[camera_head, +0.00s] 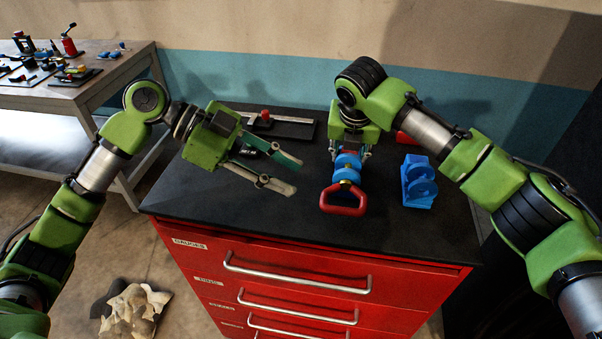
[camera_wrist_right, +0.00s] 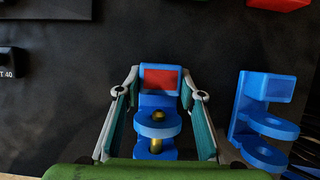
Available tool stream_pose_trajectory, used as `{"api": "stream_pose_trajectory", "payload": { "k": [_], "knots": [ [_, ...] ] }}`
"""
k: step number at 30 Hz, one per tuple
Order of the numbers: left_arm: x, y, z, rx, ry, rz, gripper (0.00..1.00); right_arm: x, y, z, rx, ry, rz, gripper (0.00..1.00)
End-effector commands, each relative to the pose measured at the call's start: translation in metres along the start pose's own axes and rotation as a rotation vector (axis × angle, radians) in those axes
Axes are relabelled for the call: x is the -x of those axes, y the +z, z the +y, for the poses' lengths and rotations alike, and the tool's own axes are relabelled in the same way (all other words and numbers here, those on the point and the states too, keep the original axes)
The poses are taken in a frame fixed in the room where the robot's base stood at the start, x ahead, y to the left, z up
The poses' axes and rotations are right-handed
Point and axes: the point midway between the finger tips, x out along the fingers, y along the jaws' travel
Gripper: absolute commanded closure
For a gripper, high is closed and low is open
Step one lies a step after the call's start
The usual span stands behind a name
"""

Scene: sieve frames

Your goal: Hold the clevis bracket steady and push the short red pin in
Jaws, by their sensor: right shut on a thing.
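A blue clevis bracket (camera_head: 347,163) stands near the middle of the dark cabinet top. My right gripper (camera_wrist_right: 158,95) comes down from behind with one finger on each side, shut on the bracket's block. The block has a red patch on top in the right wrist view. A pin with a red loop handle (camera_head: 343,205) sticks out from the bracket's front, with brass between handle and lugs. The brass shank (camera_wrist_right: 157,118) shows at the lugs; its depth is unclear. My left gripper (camera_head: 292,176) is open and empty, left of the bracket, with its fingers pointing right.
A second blue bracket (camera_head: 418,182) stands close to the right. A dark tray with a metal bar (camera_head: 290,119) and red knob lies behind my left gripper. A red block (camera_head: 404,138) is at back right. The front left top is clear above the red drawers (camera_head: 300,262).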

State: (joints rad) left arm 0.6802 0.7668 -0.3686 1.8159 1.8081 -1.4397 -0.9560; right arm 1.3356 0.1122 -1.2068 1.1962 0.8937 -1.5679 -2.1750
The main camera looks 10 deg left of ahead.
Motion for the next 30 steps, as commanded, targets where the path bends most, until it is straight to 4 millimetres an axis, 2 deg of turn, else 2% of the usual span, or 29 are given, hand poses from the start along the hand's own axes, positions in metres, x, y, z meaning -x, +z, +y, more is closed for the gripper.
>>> {"api": "stream_pose_trajectory", "payload": {
  "k": [5, 6, 8, 20, 23, 30],
  "knots": [
    [0.0, 0.0, 0.0, 0.0, 0.0, 0.0, 0.68, 0.001, 0.0, 0.001, 0.001, 0.002, 0.0, 1.0],
    [0.0, 0.0, 0.0, 0.0, 0.0, 0.0, 0.68, 0.001, 0.0, 0.001, 0.001, 0.002, 0.0, 0.57],
    [0.0, 0.0, 0.0, 0.0, 0.0, 0.0, 0.68, 0.001, 0.0, 0.001, 0.001, 0.002, 0.0, 0.45],
    [0.0, 0.0, 0.0, 0.0, 0.0, 0.0, 0.68, 0.005, 0.0, 0.0, 0.0, 0.001, -0.001, 0.45],
    [0.0, 0.0, 0.0, 0.0, 0.0, 0.0, 0.68, 0.017, 0.001, 0.001, 0.0, 0.003, -0.004, 0.45],
    [0.0, 0.0, 0.0, 0.0, 0.0, 0.0, 0.68, 0.068, 0.001, 0.001, 0.001, 0.002, -0.005, 0.45]
  ]
}}
